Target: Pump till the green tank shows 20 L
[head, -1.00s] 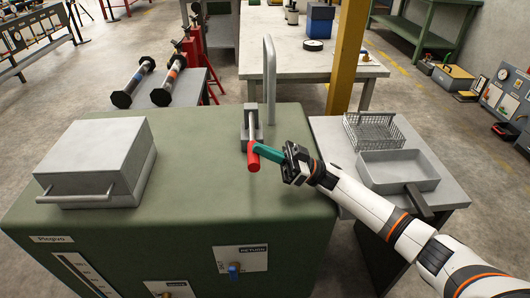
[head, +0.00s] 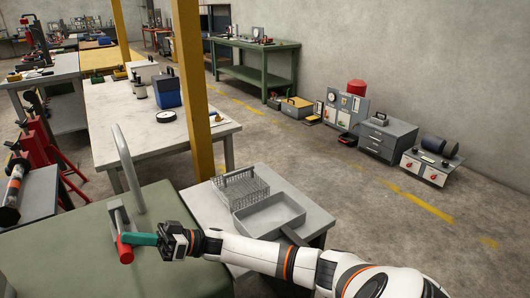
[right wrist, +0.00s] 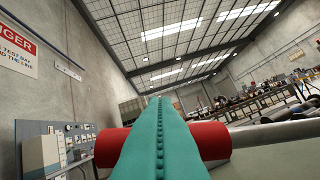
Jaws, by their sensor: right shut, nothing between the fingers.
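The green tank (head: 75,240) shows only its top, at the lower left of the head view; its front and level gauge are outside the frame. A pump lever with a red crossbar grip (head: 124,249) stands on the top beside a tall grey bent pipe (head: 130,165). My right gripper (head: 138,239) is shut and empty, its teal fingers at the red grip. In the right wrist view, the shut fingers (right wrist: 160,130) cross the middle of the red grip (right wrist: 212,141), which shows on both sides. Whether they touch it, I cannot tell. My left gripper is not in view.
A grey side table with a wire basket (head: 240,188) and a shallow grey tray (head: 268,215) stands right of the tank, under my right arm. A yellow post (head: 190,90) rises behind it. A white-topped bench (head: 110,125) stands behind.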

